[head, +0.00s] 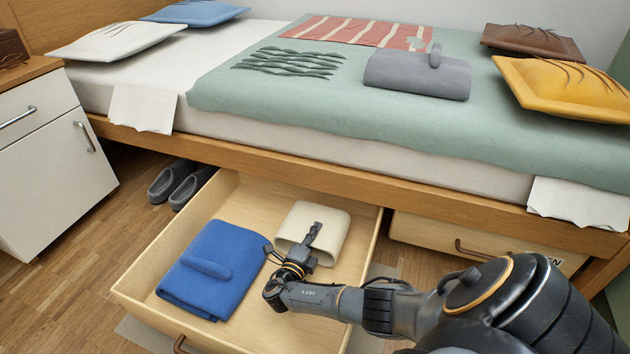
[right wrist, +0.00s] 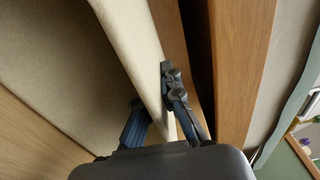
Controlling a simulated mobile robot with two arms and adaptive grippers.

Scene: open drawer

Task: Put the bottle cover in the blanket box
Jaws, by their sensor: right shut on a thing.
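A cream, thick, rounded cloth piece (head: 327,222) is at the right rear of the open wooden drawer (head: 355,265); it looks like the bottle cover. My right gripper (head: 312,236) reaches in over the drawer from the right and is shut on the near edge of this piece. In the right wrist view the fingers (right wrist: 153,98) stand on both sides of a cream cloth wall (right wrist: 136,50). I cannot tell whether the piece touches the drawer floor. I cannot tell for sure which container is the blanket box. My left gripper is not in view.
A folded blue cloth (head: 210,272) with a raised strip lies at the left in the drawer. A closed drawer (head: 450,240) with a partly hidden label is at the right. The bed edge (head: 300,178) overhangs behind. A grey folded piece (head: 415,75) lies on the bed.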

